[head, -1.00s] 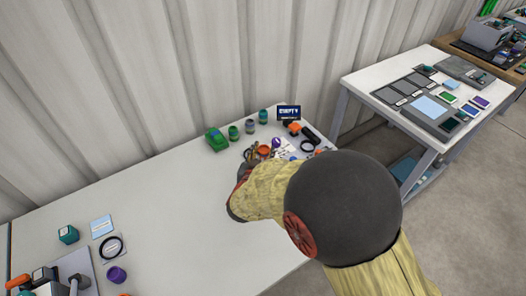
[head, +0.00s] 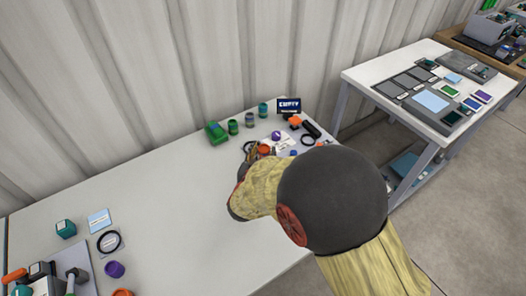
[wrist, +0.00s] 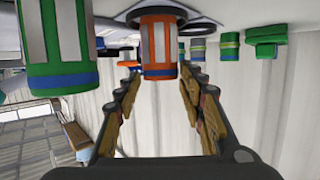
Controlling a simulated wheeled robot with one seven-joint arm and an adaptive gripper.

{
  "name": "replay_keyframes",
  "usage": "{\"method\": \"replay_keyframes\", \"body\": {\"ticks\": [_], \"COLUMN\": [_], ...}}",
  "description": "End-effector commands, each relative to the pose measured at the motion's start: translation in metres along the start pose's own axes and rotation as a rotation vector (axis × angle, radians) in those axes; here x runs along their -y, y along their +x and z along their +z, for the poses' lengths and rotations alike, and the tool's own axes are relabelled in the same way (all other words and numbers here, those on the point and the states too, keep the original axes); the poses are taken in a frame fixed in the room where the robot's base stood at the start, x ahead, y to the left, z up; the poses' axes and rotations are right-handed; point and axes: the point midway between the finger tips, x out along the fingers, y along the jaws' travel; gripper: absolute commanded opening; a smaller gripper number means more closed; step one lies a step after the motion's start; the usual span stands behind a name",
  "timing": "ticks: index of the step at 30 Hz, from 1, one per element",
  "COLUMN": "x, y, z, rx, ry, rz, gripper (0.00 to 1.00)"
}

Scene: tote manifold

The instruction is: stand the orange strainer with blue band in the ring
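The orange strainer with a blue band (wrist: 158,45) appears upside down in the wrist view, with grey panels on its side. It is between the fingertips of my gripper (wrist: 160,72), with gaps visible on both sides. My gripper is open. In the head view the gripper (head: 250,150) is partly hidden by my arm, at an orange top (head: 264,149) that looks like the strainer. A black ring (head: 308,141) lies at the table's right end. Another dark ring (head: 110,241) lies on a pale card at the left. I cannot tell which is the task's ring.
A green strainer with a blue band (wrist: 62,45) stands close on the left in the wrist view. Green and teal containers (head: 233,127) and a green block (head: 216,133) stand near the wall, beside a sign (head: 289,105). The middle of the white table (head: 165,195) is clear.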

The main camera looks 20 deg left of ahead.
Motion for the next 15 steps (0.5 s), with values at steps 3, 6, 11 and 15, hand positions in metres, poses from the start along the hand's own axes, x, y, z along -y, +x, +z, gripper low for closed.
{"method": "replay_keyframes", "body": {"ticks": [3, 6, 11, 15], "x": [0.0000, 0.0000, 0.0000, 0.0001], "y": [0.0000, 0.0000, 0.0000, -0.0010], "z": [0.0001, 0.0001, 0.0001, 0.0003], "rx": [0.000, 0.000, 0.000, 0.001], "ry": [0.000, 0.000, 0.000, 0.000], "rz": [0.000, 0.000, 0.000, 0.000], "gripper": [0.48, 0.54, 0.54, 0.54]}}
